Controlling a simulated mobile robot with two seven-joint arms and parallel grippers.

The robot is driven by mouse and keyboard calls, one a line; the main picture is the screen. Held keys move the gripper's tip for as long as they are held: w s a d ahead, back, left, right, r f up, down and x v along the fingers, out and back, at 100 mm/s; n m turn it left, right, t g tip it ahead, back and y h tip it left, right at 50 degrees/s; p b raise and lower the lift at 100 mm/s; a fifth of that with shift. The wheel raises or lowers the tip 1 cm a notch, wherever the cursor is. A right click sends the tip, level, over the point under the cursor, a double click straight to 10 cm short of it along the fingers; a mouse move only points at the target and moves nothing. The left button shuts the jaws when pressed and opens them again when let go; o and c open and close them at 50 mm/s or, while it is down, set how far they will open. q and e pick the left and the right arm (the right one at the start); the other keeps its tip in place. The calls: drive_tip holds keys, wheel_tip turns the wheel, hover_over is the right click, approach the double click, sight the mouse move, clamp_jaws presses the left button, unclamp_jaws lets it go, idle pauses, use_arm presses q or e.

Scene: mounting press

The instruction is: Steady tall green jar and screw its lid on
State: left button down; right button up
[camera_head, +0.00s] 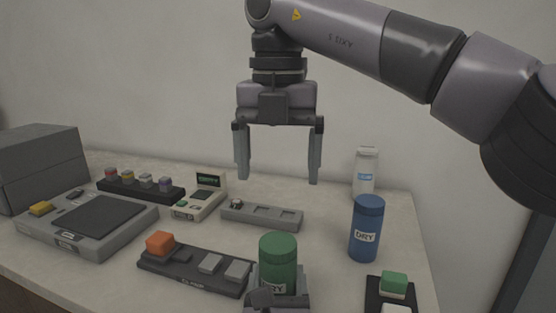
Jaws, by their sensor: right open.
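The tall green jar (277,274) stands upright at the front of the table, with a white label partly hidden. A green lid (278,244) appears to sit on its top; I cannot tell how tightly. My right gripper (278,176) is open and empty, pointing down, higher in the picture than the jar and apart from it. A grey and dark shape, apparently my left gripper (277,302), is at the bottom edge, in front of the jar's lower part. Its fingers are mostly cut off, so whether it grips the jar is unclear.
A blue jar (365,232) and a white bottle (366,172) stand to the right. A black tray with a green block (393,283) is at front right.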

use_arm(q)
drive_tip(key=shift+c, duration=0.2)
unclamp_jaws()
drive_tip(key=shift+s+a+p, duration=0.1)
drive_tip(key=shift+s+p, duration=0.2)
drive_tip(key=shift+s, duration=3.3)
